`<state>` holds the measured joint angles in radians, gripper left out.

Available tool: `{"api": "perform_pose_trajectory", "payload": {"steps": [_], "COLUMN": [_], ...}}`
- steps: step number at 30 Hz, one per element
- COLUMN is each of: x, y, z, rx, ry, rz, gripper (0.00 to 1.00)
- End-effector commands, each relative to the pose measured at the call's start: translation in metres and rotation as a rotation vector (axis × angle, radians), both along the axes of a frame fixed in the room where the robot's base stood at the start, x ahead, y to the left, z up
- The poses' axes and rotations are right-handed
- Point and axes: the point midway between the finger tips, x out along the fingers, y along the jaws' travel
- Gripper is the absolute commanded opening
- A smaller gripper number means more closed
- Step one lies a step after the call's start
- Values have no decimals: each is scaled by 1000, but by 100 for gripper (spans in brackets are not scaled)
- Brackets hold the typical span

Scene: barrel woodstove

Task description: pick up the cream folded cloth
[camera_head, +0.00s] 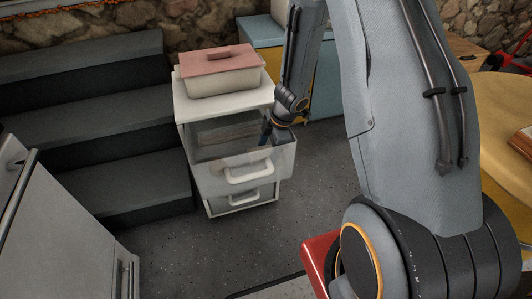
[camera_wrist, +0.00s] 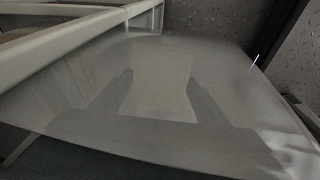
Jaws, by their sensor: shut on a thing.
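The cream folded cloth (camera_wrist: 160,80) shows in the wrist view as a pale upright patch, blurred behind a translucent drawer panel. My gripper (camera_wrist: 159,95) shows there as two dark fingers, one on each side of the cloth, shut on it. In the head view my gripper (camera_head: 268,134) points down at the right side of the open top drawer (camera_head: 215,180) of a small white cabinet. The fingertips are partly hidden there, and I cannot make out the cloth clearly.
A pink-lidded cream dish (camera_head: 222,75) stands on the white cabinet (camera_head: 184,110). Dark steps (camera_head: 100,130) rise at left, and a blue and yellow cabinet (camera_head: 325,80) stands behind. A lower drawer (camera_head: 240,197) has a white handle. Grey floor (camera_head: 180,245) is open in front.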

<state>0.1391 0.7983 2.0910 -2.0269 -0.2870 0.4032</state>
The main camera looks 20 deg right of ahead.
Motion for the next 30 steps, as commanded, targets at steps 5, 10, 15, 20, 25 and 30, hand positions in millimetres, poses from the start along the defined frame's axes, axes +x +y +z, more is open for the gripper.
{"api": "perform_pose_trajectory", "payload": {"steps": [5, 10, 15, 20, 25, 30], "x": [0, -1, -1, -1, -1, -1], "y": [0, 1, 2, 3, 4, 5], "z": [8, 19, 29, 41, 52, 65], "rx": [0, 0, 0, 0, 0, 0], "ry": [0, 0, 0, 0, 0, 0], "rz": [1, 2, 3, 5, 6, 8], "gripper": [46, 46, 46, 46, 46, 46]}}
